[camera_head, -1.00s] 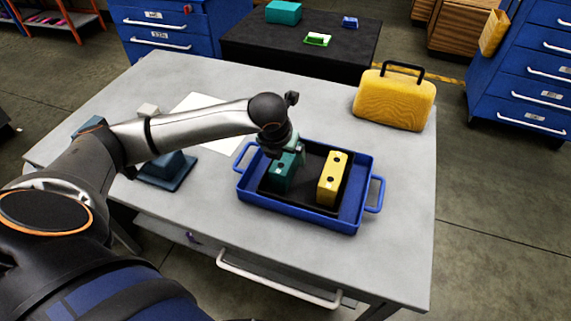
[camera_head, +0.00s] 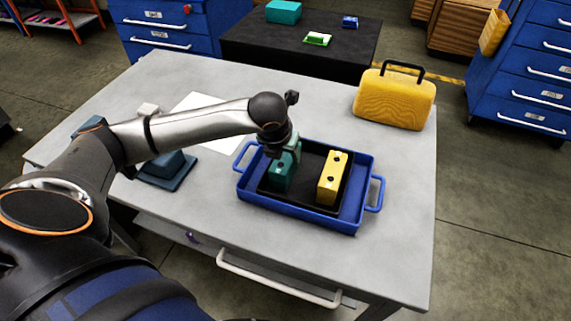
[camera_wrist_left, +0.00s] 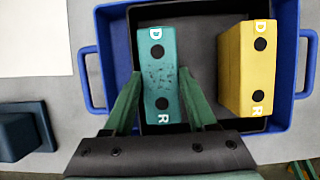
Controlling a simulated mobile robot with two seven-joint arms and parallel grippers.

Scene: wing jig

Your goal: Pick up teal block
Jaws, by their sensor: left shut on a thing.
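The teal block (camera_head: 283,172) stands in the left part of the blue tray (camera_head: 341,222), on the black inner insert (camera_head: 309,201). In the left wrist view the teal block (camera_wrist_left: 161,72) has two dark holes and the letters D and R on its top face. My left gripper (camera_head: 287,150) comes down over the block from above. In the left wrist view the green fingers of my left gripper (camera_wrist_left: 160,98) lie along both sides of the block, shut on it. The block's far upper part is partly hidden by the gripper in the head view. My right gripper is not in view.
A yellow block (camera_head: 332,178) stands right of the teal block in the same tray, with a gap between. A dark blue block-like piece (camera_head: 167,168) and a white sheet (camera_head: 200,108) lie left of the tray. A yellow case (camera_head: 394,98) stands at the back right. The table's right front is clear.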

